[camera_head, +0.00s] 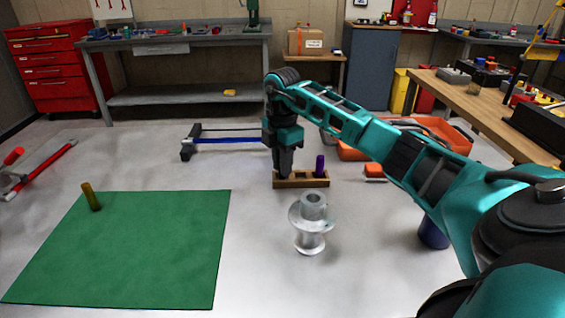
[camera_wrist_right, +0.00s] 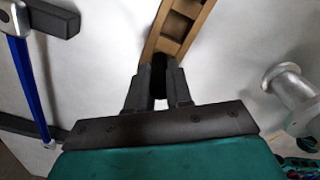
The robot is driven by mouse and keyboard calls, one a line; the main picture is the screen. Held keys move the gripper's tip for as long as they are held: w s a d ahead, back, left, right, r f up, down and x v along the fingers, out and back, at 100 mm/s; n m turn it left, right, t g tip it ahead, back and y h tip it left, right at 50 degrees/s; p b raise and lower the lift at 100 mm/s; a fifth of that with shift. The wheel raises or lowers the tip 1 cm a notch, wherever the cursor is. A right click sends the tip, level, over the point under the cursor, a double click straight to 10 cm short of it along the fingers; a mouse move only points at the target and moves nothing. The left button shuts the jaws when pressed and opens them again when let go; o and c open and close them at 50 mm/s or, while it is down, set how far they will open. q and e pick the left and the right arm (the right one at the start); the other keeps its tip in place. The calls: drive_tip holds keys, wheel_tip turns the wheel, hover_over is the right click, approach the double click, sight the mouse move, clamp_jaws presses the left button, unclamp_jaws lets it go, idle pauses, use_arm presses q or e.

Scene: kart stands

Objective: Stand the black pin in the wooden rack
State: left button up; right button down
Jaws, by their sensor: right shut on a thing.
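The wooden rack (camera_head: 302,183) lies on the pale floor in the middle of the head view, with a purple pin (camera_head: 320,166) standing near its right end. In the right wrist view, the rack (camera_wrist_right: 183,25) runs up from the fingertips and shows square openings. My right gripper (camera_head: 284,172) points down at the rack's left end. It is shut on the dark, black pin (camera_wrist_right: 158,68), seen between its fingers in the wrist view. The pin's lower end is hidden, so I cannot tell how deep it sits in the rack. My left gripper is out of view.
A metal spool (camera_head: 312,222) stands in front of the rack. A green mat (camera_head: 130,250) with an olive pin (camera_head: 91,197) lies at left. A blue-barred frame (camera_head: 230,140) lies behind, left of the rack. A dark blue cylinder (camera_head: 434,234) stands under my right arm.

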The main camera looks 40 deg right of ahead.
drive_tip(key=shift+f, duration=0.15)
drive_tip(key=c, duration=1)
unclamp_jaws()
wheel_tip(320, 180, up, 12)
drive_tip(key=shift+r+p, duration=0.2)
drive_tip(key=shift+p, duration=0.5)
